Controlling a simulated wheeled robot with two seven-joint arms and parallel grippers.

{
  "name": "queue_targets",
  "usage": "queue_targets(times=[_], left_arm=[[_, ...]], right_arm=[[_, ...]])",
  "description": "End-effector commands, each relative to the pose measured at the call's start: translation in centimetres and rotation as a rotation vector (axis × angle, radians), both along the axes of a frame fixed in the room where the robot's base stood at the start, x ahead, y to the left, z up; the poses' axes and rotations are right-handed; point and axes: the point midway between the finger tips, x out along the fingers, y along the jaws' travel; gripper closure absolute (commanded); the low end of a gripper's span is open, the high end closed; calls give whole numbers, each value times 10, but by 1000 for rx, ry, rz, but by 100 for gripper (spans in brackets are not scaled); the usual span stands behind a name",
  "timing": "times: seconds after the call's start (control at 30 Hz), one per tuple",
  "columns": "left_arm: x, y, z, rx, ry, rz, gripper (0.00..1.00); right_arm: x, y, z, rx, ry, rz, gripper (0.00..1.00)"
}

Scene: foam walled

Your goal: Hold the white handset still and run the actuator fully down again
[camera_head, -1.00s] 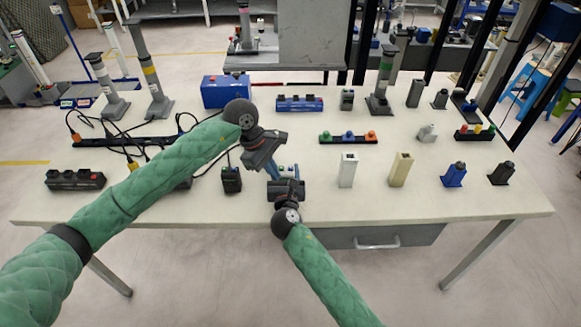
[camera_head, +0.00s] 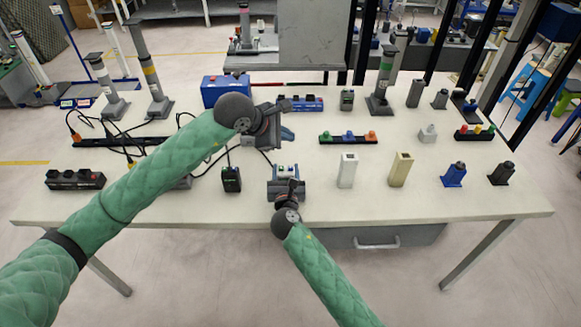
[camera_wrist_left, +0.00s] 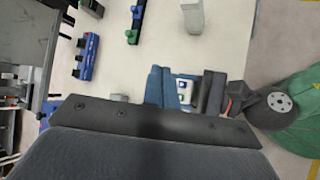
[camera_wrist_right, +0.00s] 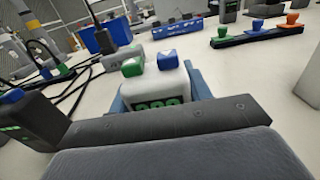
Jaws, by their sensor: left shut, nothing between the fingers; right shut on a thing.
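The white handset (camera_head: 286,169) has a green and a blue button on top. My right gripper (camera_head: 287,178) is shut on it near the table's front edge. In the right wrist view the handset (camera_wrist_right: 165,90) stands between the blue fingers and shows a green readout, too small to read surely. My left gripper (camera_head: 288,134) is shut and empty, behind and apart from the handset. Its blue fingers (camera_wrist_left: 163,86) show beside the handset in the left wrist view. Upright columns with a yellow band (camera_head: 152,72) and a green band (camera_head: 384,72) stand at the back; I cannot tell which is the actuator.
A black handset (camera_head: 231,179) stands left of my right gripper, with cables beyond it. White (camera_head: 347,171) and beige (camera_head: 400,169) blocks stand to the right. A strip with coloured buttons (camera_head: 348,138) lies farther back. The table front right of centre is clear.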

Motion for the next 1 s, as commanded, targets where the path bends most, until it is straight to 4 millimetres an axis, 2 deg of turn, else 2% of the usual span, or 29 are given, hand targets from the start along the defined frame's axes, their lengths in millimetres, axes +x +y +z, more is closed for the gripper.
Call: queue_targets(times=[0.17,0.7,1.0], left_arm=[[0,0,-8,1,2,0,100],[0,0,-68,1,3,0,100],[0,0,-87,2,0,-1,100]], right_arm=[[0,0,0,0,1,0,77],[0,0,0,0,1,0,77],[0,0,0,0,1,0,77]])
